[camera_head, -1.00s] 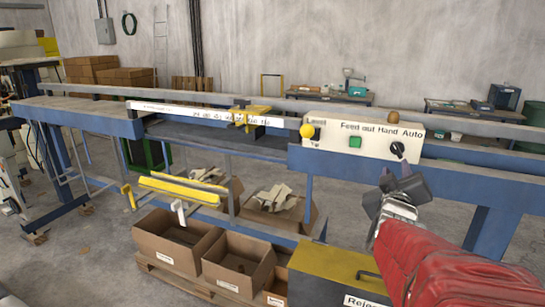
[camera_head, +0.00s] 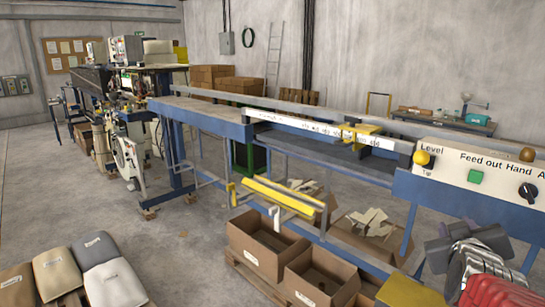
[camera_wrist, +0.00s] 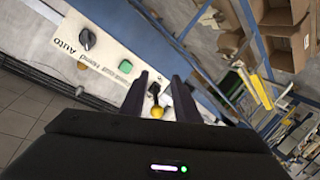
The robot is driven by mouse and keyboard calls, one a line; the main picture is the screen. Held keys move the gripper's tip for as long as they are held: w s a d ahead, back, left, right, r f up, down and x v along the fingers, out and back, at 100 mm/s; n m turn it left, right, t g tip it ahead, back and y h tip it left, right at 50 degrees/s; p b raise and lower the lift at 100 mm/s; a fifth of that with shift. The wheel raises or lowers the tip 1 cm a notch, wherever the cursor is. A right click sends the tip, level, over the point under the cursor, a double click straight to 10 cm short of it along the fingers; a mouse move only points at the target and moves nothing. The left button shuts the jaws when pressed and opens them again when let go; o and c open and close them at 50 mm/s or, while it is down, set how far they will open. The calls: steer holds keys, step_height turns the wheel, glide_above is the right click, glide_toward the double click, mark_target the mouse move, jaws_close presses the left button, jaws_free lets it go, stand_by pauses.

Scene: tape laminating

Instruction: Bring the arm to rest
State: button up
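My gripper (camera_head: 468,248) shows at the lower right of the head view, dark, at the end of my red arm, in front of and below the control panel (camera_head: 455,168). In the wrist view my gripper (camera_wrist: 160,90) has its two dark fingers apart with nothing held between them. The panel, tilted in the wrist view, has a black rotary switch (camera_wrist: 84,39), a green button (camera_wrist: 125,66) and a yellow ball knob (camera_wrist: 156,112). The knob appears in the gap between the fingers; whether they touch it cannot be told from that view, but in the head view they stand apart from it.
A blue conveyor frame (camera_head: 200,118) runs behind. Cardboard boxes (camera_head: 262,250) stand below it. Filled sacks (camera_head: 105,270) lie at the lower left. A machine (camera_head: 125,140) stands at the far left. Grey floor (camera_head: 60,200) is open at the left.

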steer(key=a+f+g+y, duration=0.1)
steer(key=a+f+y, duration=0.35)
steer(key=a, duration=0.65)
steer(key=s+a+f+g+y, duration=0.2)
steer(key=s+a+f+g, duration=0.1)
steer(key=s+a, duration=0.4)
steer(key=s+a+f+g+y, duration=0.1)
steer(key=s+a+f+g, duration=0.2)
steer(key=s+a+f, duration=0.2)
steer(key=s+a, duration=0.3)
steer(key=shift+a+f+y, duration=0.25)
steer(key=shift+a+y, duration=0.05)
steer(key=shift+y, duration=0.05)
